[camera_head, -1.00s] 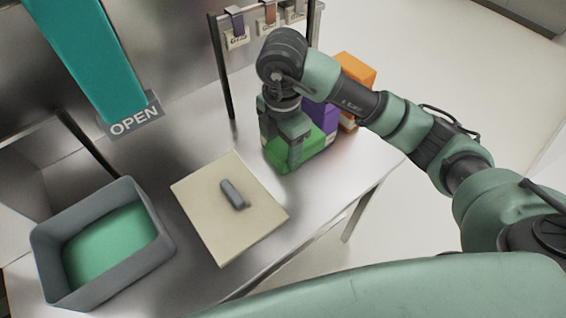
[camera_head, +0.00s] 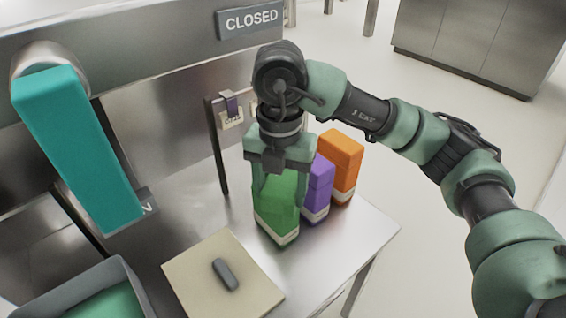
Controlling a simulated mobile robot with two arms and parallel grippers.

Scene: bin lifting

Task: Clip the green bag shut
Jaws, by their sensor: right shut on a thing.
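The green bag (camera_head: 278,218) stands upright on the steel table, with a pale band near its bottom. My right gripper (camera_head: 281,185) comes down over its top from above, with its fingers shut on the upper part of the bag. The gripper hides the bag's top edge. A dark grey clip (camera_head: 225,274) lies on the beige board (camera_head: 190,272) to the left of the bag, apart from the gripper. My left gripper is not in view.
A purple bag (camera_head: 318,188) and an orange bag (camera_head: 343,162) stand close to the green bag's right. A grey bin (camera_head: 108,277) with a green inside is at lower left. A sign reads CLOSED (camera_head: 250,18).

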